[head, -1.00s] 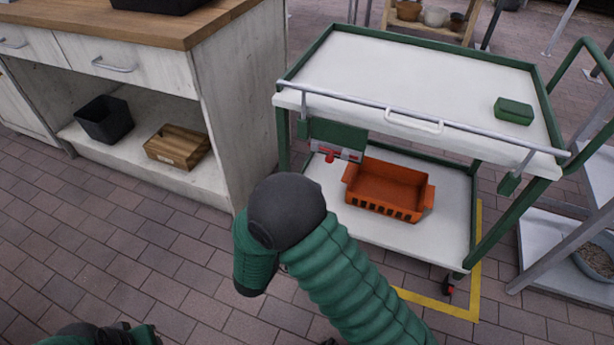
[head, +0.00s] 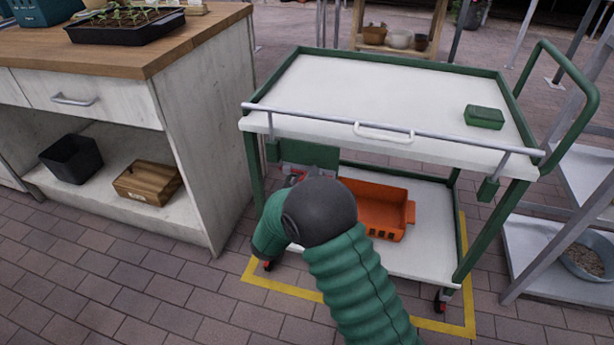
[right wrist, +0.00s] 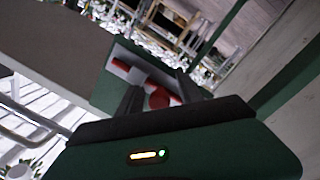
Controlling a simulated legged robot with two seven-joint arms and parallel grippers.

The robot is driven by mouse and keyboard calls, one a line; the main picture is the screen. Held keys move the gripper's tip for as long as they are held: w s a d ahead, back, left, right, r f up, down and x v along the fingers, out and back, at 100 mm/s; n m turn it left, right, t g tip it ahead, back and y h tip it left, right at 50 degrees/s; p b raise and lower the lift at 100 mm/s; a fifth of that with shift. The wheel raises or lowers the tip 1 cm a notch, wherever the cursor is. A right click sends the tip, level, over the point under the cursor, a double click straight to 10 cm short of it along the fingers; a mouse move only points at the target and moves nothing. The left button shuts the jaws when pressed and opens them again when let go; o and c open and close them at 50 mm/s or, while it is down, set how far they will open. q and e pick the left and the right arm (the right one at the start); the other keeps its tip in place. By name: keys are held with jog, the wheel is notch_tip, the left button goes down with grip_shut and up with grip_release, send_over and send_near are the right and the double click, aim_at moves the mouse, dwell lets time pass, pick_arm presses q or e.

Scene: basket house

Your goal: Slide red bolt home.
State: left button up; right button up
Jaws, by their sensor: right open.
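The red bolt (right wrist: 158,97) sits on a pale mount on a green plate (head: 318,155) under the trolley's top, at its left end. In the right wrist view the bolt's red knob shows between my fingers, and another red part shows to the upper left. In the head view my right arm hides most of the bolt. My right gripper (right wrist: 159,82) is open, with one finger on each side of the knob; I cannot tell whether they touch it. My left gripper is not in view.
The white-topped green trolley (head: 400,85) carries a green box (head: 484,117) on top and an orange crate (head: 385,215) below. A wooden-topped cabinet (head: 195,165) stands close on the left. Paved floor is free in front.

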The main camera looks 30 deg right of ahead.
jog(key=shift+a, duration=0.15)
jog(key=shift+c, duration=0.7)
grip_shut()
dwell(0.5)
